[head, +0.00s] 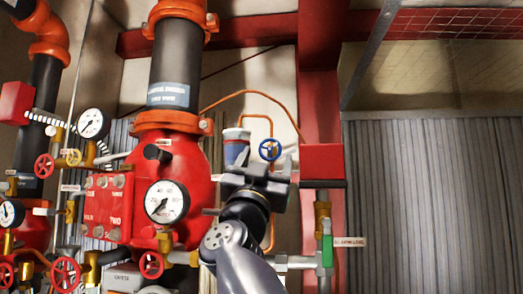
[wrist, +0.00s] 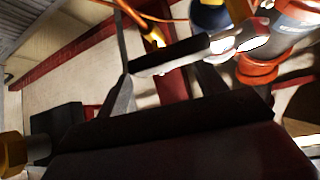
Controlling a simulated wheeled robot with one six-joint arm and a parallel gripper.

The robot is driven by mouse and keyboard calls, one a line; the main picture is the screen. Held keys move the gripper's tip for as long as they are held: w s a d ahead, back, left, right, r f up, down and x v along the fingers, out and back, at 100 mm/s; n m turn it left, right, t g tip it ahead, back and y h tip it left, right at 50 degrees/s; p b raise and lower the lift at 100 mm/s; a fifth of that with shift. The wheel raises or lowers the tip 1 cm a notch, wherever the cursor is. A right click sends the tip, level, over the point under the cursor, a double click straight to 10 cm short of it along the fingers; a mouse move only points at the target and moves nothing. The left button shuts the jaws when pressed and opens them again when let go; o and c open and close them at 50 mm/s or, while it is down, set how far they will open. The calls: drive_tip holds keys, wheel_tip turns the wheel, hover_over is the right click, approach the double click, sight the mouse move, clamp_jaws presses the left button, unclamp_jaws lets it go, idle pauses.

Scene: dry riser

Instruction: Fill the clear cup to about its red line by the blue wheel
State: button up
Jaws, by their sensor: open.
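The blue wheel (head: 270,150) is a small spoked handwheel on a thin orange pipe, right of the big red valve body. Left of it is a small pale cup (head: 236,134) with a bluish wall and some red low on it; it looks like the clear cup. Its lower part is hidden behind my gripper, and I cannot tell its water level. My gripper (head: 257,172) is open, just below and in front of the cup and wheel in the head view. In the wrist view the gripper (wrist: 165,75) is dark, with a blurred blue round part (wrist: 211,17) beyond it.
The red valve body (head: 110,205) with a pressure gauge (head: 166,201) stands close left of my gripper. A red column (head: 320,90) and a green-handled valve (head: 327,250) are to the right. Several red handwheels are at lower left. The corrugated wall at right is clear.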

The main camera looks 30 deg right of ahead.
drive_tip(key=shift+x, duration=1)
drive_tip(key=c, duration=1)
drive_tip(key=shift+w+a+r+m+g+h, duration=0.15)
drive_tip(key=shift+m+g+h, duration=0.45)
drive_tip(key=shift+m+g, duration=0.55)
drive_tip(key=shift+s+a+m+g+h, duration=0.1)
drive_tip(key=shift+m+g+h, duration=0.65)
drive_tip(key=shift+m, duration=0.7)
drive_tip(key=shift+m+g+h, duration=0.45)
drive_tip(key=shift+m+g, duration=1.65)
drive_tip(key=shift+m, duration=0.1)
drive_tip(key=o, duration=1)
drive_tip(key=shift+a, duration=0.1)
